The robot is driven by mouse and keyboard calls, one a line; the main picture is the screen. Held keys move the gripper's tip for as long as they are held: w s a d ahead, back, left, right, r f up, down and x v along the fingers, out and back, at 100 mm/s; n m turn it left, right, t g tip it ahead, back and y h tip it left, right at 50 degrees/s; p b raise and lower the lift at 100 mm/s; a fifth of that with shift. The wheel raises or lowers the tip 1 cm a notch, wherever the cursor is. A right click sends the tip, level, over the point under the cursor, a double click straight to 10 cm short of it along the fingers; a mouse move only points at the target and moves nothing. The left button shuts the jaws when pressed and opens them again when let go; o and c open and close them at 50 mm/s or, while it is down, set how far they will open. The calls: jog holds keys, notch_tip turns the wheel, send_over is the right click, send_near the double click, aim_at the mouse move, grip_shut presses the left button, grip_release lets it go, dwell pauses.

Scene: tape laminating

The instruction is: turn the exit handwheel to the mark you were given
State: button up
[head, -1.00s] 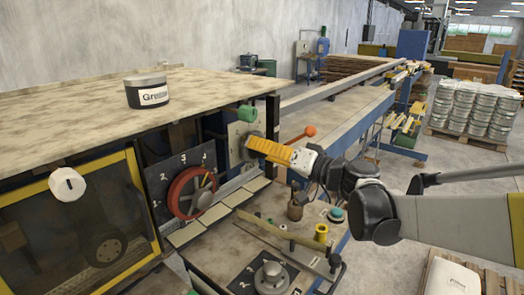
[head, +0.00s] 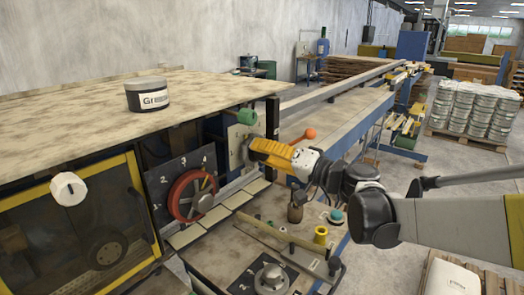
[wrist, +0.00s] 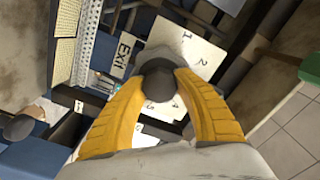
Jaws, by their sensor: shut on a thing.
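The exit handwheel shows in the wrist view as a rounded grey body (wrist: 168,55) with a dark round knob (wrist: 157,82). A black EXIT label (wrist: 124,55) is beside it, and a pale plate (wrist: 203,58) with numbers lies behind it. A 2 is readable; other marks are partly hidden. My gripper (wrist: 159,87) has its yellow fingers shut around the knob. In the head view my gripper (head: 251,150) reaches the machine's end from the right, and its fingers mostly hide the handwheel. I cannot read the wheel's setting.
A red handwheel (head: 173,197) on a dark numbered panel (head: 157,178) is left of my gripper. An orange-knobbed lever (head: 310,133) stands close to the right. A grease tin (head: 148,95) stands on top.

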jog(key=m, duration=0.5)
jog(key=shift+p, duration=0.3)
dwell(0.4)
jog(key=o, duration=1.2)
jog(key=v, duration=1.2)
jog(key=shift+f, duration=0.15)
